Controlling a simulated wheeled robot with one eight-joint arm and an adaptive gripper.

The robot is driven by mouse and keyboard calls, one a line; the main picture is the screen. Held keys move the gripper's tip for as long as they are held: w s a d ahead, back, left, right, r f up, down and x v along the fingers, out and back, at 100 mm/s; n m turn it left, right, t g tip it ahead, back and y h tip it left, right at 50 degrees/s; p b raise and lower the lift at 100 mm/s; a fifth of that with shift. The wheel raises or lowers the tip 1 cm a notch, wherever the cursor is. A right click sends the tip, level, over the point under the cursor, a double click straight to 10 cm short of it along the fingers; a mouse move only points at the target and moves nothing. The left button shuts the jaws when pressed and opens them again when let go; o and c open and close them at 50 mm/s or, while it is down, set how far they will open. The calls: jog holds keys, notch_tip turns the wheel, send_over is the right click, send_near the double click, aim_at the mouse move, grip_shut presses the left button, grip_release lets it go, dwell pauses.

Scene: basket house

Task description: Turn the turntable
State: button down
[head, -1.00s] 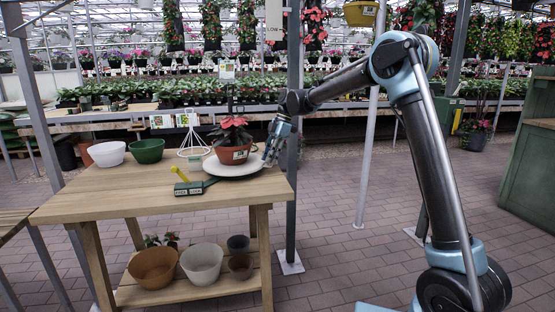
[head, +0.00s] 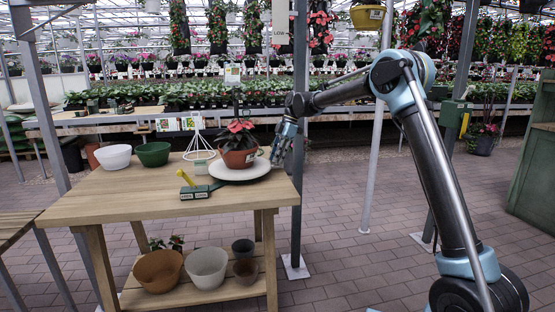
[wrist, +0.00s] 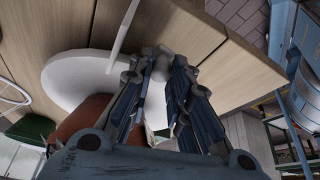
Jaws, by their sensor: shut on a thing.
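The turntable (head: 222,174) is a round pale disc on the wooden table's right part. A terracotta pot (head: 239,160) with a red-leaved plant stands on it, its white label facing front right. My gripper (head: 274,160) is at the disc's right edge, its fingers pointing down. In the wrist view the white turntable (wrist: 70,78) lies beyond my fingers, and my gripper (wrist: 160,72) is shut on a small grey knob (wrist: 162,61) at its rim. The knob is partly hidden by the fingertips. A yellow lever (head: 186,178) on a dark base (head: 201,191) lettered FREE and LOCK sits left of the disc.
A white bowl (head: 113,157), a green bowl (head: 153,153) and a white wire stand (head: 198,146) are at the table's back. Several pots stand on the lower shelf (head: 222,293). A grey post (head: 299,120) rises close to my gripper. The table's front left is clear.

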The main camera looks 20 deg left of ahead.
dwell(0.4)
jog(key=c, duration=1.5)
grip_release()
jog(key=shift+a, duration=0.1)
jog(key=shift+r, duration=0.15)
jog(key=v, duration=1.1)
jog(key=shift+w+r, duration=0.15)
jog(key=shift+r, duration=0.15)
